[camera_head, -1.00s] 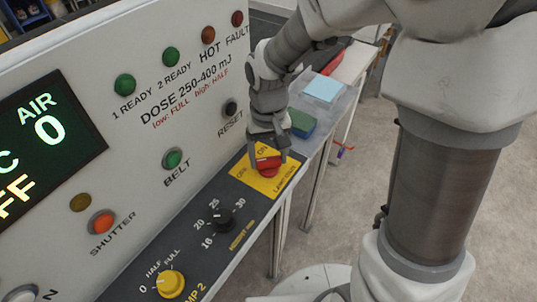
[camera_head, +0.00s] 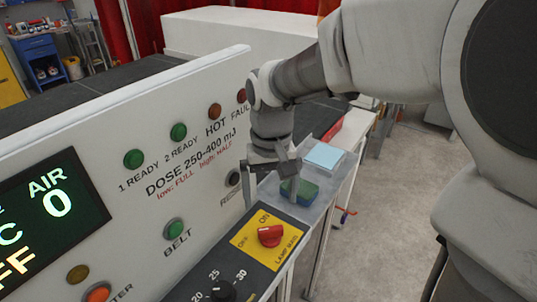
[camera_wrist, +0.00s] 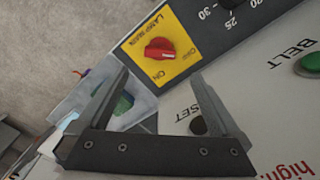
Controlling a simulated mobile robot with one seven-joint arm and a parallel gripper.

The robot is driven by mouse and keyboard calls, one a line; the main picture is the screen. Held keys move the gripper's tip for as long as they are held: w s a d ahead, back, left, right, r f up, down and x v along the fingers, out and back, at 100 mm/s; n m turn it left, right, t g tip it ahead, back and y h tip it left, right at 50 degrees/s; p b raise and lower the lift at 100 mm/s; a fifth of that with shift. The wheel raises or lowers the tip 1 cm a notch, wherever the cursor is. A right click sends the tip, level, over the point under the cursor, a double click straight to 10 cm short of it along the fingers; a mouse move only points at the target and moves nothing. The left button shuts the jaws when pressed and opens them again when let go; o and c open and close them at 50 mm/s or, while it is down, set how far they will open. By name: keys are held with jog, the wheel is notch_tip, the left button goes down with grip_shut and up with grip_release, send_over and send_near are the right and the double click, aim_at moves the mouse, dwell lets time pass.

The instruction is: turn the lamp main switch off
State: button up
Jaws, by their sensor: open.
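The lamp main switch is a red rotary knob (camera_head: 270,235) on a yellow plate (camera_head: 286,252) lettered LAMP MAIN, ON and OFF. The knob's raised bar lies roughly left to right in the head view, towards the OFF lettering side; the exact pointer position is hard to tell. In the wrist view the red knob (camera_wrist: 159,49) sits just beyond the fingertips, clear of them. My gripper (camera_head: 271,192) is open and empty, behind and above the plate, apart from the knob. Both fingers show in the wrist view (camera_wrist: 158,78), with nothing between them touching.
The white upright panel (camera_head: 215,185) with the green BELT button (camera_head: 174,229) stands close left of my gripper. The floor to the right (camera_head: 395,215) is clear.

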notch_tip(320, 180, up, 7)
jog(key=shift+r, duration=0.2)
dwell(0.3)
jog(key=s+d+m+t, duration=0.1)
jog(key=s+d+t, duration=0.4)
jog(key=s+d, duration=0.6)
jog(key=shift+s+r+m+t, duration=0.15)
jog(key=shift+s+m+t, duration=0.15)
jog(key=shift+s, duration=0.5)
